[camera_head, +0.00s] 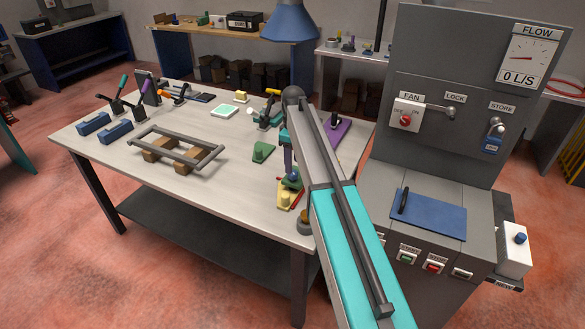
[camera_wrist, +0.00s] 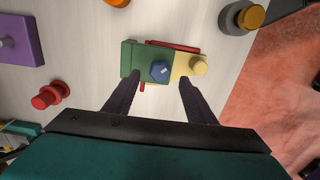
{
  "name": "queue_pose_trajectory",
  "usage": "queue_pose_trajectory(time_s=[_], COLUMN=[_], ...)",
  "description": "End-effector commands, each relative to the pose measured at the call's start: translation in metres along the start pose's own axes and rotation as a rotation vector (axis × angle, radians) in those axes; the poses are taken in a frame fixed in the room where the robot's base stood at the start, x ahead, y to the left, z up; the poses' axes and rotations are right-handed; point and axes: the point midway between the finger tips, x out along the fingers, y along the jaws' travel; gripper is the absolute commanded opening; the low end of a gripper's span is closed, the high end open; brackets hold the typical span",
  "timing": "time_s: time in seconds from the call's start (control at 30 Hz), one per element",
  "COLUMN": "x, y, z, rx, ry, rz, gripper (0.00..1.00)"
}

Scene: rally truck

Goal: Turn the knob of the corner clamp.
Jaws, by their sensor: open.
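A small assembly that looks like the corner clamp lies on the table near its right front edge. It has a green block (camera_wrist: 131,58), a blue six-sided knob (camera_wrist: 160,71) with a pale mark, and a yellow block (camera_wrist: 182,66) with a round yellow peg. A red bar runs along its far side. In the head view the knob (camera_head: 292,177) is partly hidden by my arm. My gripper (camera_wrist: 160,82) is open above the assembly, its two dark fingers apart on either side of the knob. I cannot tell the height gap.
A red knob (camera_wrist: 50,96), a purple block (camera_wrist: 20,38) and a grey cylinder with a brass top (camera_wrist: 243,17) stand nearby. The table edge is close on the right. A grey control cabinet (camera_head: 441,95) stands right of the table (camera_head: 110,150). A grey frame (camera_head: 205,160) lies left.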

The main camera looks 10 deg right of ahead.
Motion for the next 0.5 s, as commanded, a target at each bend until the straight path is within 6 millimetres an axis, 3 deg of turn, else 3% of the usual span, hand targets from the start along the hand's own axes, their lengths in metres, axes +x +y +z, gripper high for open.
queue_pose_trajectory(time_s=[0.3, 0.5], x=[0.032, 0.042], y=[-0.001, -0.001], z=[0.000, -0.001], rx=[-0.001, -0.001], ry=[-0.001, 0.000], rz=[-0.001, 0.000], gripper=[0.50, 0.50])
